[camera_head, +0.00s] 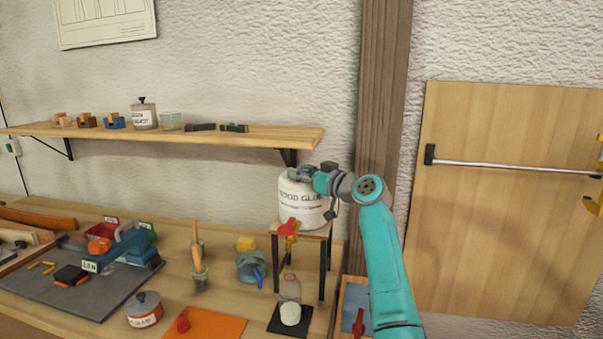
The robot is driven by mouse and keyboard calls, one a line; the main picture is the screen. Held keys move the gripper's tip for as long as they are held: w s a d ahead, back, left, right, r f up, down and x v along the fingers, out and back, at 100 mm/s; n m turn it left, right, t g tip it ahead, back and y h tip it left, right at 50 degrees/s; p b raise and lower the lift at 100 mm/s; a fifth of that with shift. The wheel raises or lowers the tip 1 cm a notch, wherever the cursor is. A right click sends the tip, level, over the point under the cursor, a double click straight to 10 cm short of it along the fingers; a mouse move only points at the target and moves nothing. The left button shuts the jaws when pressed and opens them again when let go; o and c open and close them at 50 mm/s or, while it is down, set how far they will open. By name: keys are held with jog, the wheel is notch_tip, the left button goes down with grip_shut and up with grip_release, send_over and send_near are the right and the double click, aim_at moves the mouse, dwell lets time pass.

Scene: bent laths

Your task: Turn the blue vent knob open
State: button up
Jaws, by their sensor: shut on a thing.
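A white container labelled "WOOD GLUE" (303,205) stands on a small wooden stand (320,233) with dark legs. A red tap (289,228) sticks out of its lower front. My gripper (300,173) is at the container's top, reaching in from the right, and is shut on the vent knob there. The knob itself is hidden by the fingers, so I cannot make out its blue colour or how far it is turned. A clear bottle with a white lower part (290,300) stands on a black mat (274,320) below the tap.
A wall shelf (250,138) with jars and small tools runs behind, left of my gripper. A wooden post (382,90) stands behind my arm.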

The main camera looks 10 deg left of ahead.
jog(key=shift+n+g+y, duration=0.9)
jog(key=shift+n+g, duration=0.3)
jog(key=shift+g, duration=0.5)
jog(key=shift+n+g+y, duration=0.3)
jog(key=shift+n+g, duration=0.3)
jog(key=shift+g, duration=0.3)
jog(key=o, duration=1.2)
jog(key=shift+c, duration=0.2)
jog(key=shift+d, duration=0.1)
jog(key=v, duration=1.1)
jog(key=shift+s+d, duration=0.15)
jog(key=shift+d, duration=0.25)
